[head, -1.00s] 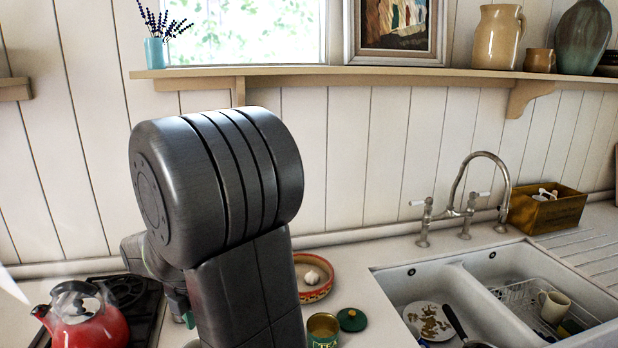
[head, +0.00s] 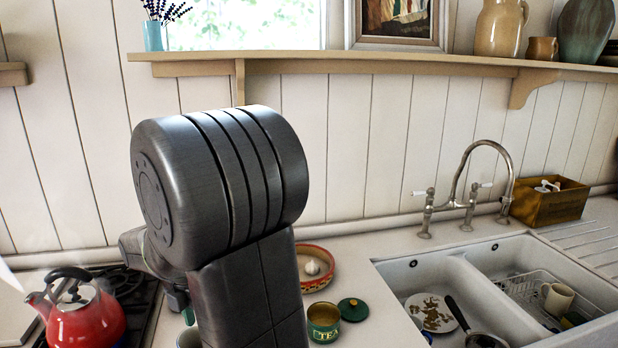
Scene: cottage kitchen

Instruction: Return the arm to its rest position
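My arm (head: 222,190) rises in the middle of the head view, with a large dark grey joint and a link below it. The arm hides much of the counter behind it. A part of the arm's far end (head: 143,252) shows to the left of the joint, above the counter near the stove. My gripper's fingertips are hidden or too unclear to make out, so I cannot see whether it holds anything.
A red kettle (head: 86,318) stands on the black stove (head: 135,285) at left. A green TEA tin (head: 323,325), its lid (head: 353,309) and a bowl with garlic (head: 322,282) are right of my arm. The double sink (head: 440,270) holds a plate, pan and mug.

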